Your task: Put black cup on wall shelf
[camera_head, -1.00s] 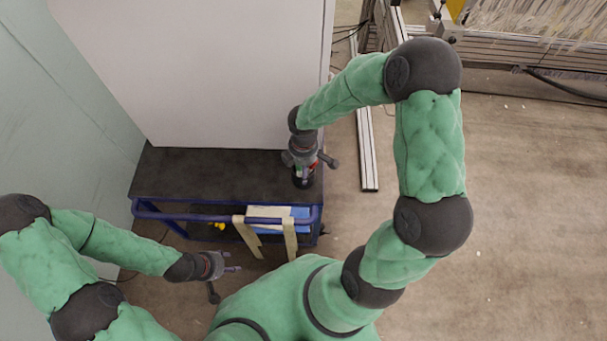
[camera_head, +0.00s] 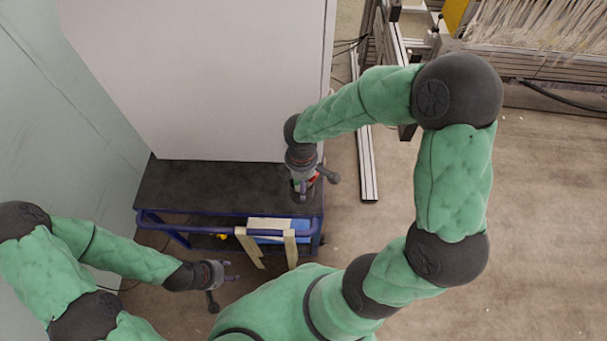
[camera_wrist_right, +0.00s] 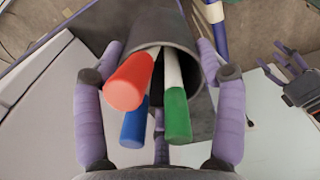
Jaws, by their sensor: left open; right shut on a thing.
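A black cup (camera_head: 301,191) is in my right gripper (camera_head: 305,178) over the right end of the dark trolley top. Whether the cup touches the trolley top is unclear. My left gripper (camera_head: 226,288) is open and empty, in front of the trolley. I cannot make out a wall shelf for certain.
The blue-framed trolley (camera_head: 215,185) has a bare dark top. A large white panel (camera_head: 200,75) rises behind it, and a pale wall (camera_head: 60,110) stands at the left. A metal frame (camera_head: 368,165) and a loom (camera_head: 540,45) are at the right. Floor at the right is open.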

